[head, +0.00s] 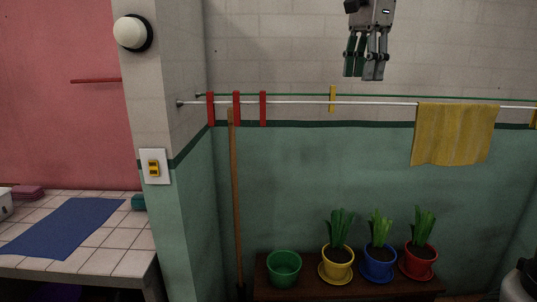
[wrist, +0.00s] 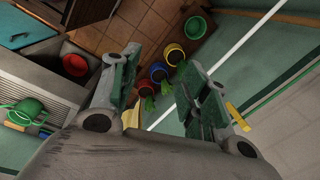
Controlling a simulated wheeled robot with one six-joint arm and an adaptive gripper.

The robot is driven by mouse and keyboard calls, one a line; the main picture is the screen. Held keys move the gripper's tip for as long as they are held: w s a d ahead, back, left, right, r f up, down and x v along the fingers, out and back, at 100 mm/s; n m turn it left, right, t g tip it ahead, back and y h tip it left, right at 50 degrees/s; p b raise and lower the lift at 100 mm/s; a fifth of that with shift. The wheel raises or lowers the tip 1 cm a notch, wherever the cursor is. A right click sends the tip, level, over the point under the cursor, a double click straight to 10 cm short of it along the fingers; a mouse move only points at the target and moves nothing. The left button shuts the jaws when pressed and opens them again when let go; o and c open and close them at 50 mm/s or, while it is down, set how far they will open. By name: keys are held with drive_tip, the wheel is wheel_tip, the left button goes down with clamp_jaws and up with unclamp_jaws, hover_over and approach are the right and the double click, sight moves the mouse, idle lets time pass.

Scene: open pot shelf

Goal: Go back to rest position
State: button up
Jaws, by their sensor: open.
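My gripper (head: 366,74) hangs at the top of the head view, right of centre, pointing down. It is high above the pot shelf, in front of the pale brick wall. In the wrist view my gripper (wrist: 165,85) shows two fingers spread apart with nothing between them. Several pots lie beyond the fingertips in that view.
A low brown shelf (head: 300,290) holds a green pot (head: 284,268) and potted plants in yellow (head: 338,262), blue (head: 379,260) and red (head: 418,260). A rail with a yellow towel (head: 453,133) and red clips (head: 237,108) runs above. A tiled counter (head: 105,240) stands left.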

drive_tip(key=s+d+f+n+t, duration=0.1)
drive_tip(key=s+d+f+n, duration=0.15)
drive_tip(key=f+n, duration=0.35)
drive_tip(key=s+d+f+n, duration=0.2)
drive_tip(key=d+f+n, duration=0.1)
drive_tip(key=f+n, duration=0.35)
drive_tip(key=s+d+f+t, duration=0.1)
drive_tip(key=s+d+f, duration=0.4)
drive_tip(key=s, duration=0.3)
drive_tip(key=s+d+f+n+t, duration=0.1)
drive_tip(key=s+d+f, duration=0.4)
drive_tip(key=s, duration=0.3)
drive_tip(key=shift+s+t, duration=0.15)
drive_tip(key=shift+t, duration=0.15)
